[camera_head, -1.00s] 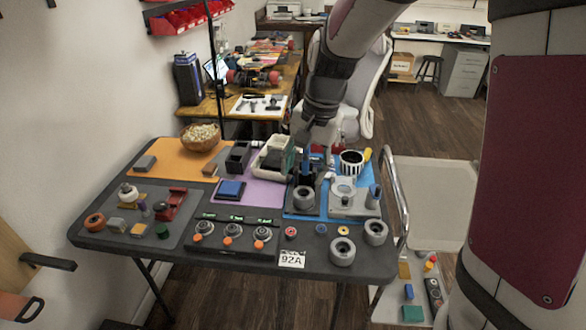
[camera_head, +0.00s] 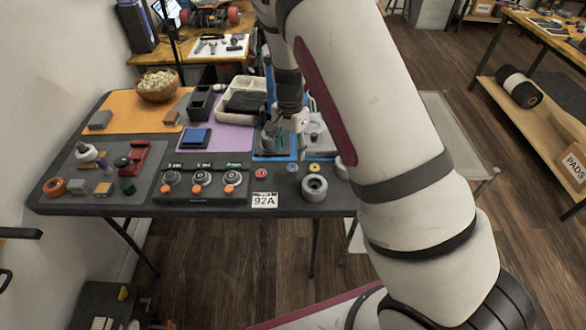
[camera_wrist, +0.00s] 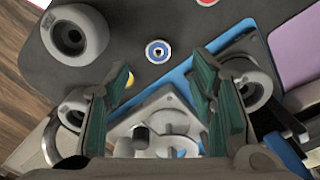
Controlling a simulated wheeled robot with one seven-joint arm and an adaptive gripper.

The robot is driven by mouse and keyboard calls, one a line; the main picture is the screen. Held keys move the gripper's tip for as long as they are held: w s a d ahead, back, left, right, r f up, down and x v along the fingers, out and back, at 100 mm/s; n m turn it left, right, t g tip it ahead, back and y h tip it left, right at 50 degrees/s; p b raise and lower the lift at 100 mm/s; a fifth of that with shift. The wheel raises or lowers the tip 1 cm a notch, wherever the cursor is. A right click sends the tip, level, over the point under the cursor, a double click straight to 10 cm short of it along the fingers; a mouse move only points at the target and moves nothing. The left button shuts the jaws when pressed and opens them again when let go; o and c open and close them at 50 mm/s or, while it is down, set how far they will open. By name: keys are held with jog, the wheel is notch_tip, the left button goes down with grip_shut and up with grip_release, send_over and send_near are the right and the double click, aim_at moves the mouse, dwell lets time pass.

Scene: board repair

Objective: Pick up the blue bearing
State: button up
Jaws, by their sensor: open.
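The blue bearing (camera_head: 292,168) is a small ring with a dark centre, lying near the table's front edge between a red bearing (camera_head: 261,173) and a yellow one (camera_head: 314,167). In the wrist view the blue bearing (camera_wrist: 158,51) shows whole, just past the gap between my fingertips. My gripper (camera_head: 284,138) is above the blue mat, behind the bearing in the head view. In the wrist view my gripper (camera_wrist: 160,78) is open, its green-padded fingers spread with nothing held between them. The yellow bearing (camera_wrist: 128,79) is partly hidden by a finger; the red one (camera_wrist: 207,2) is cut by the top edge.

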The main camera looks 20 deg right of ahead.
aim_at(292, 167)
jog(key=shift+d+f, duration=0.15)
jog(key=shift+f, duration=1.65)
jog(key=shift+d+f, duration=0.1)
jog(key=shift+f, duration=1.65)
jog(key=c, duration=1.2)
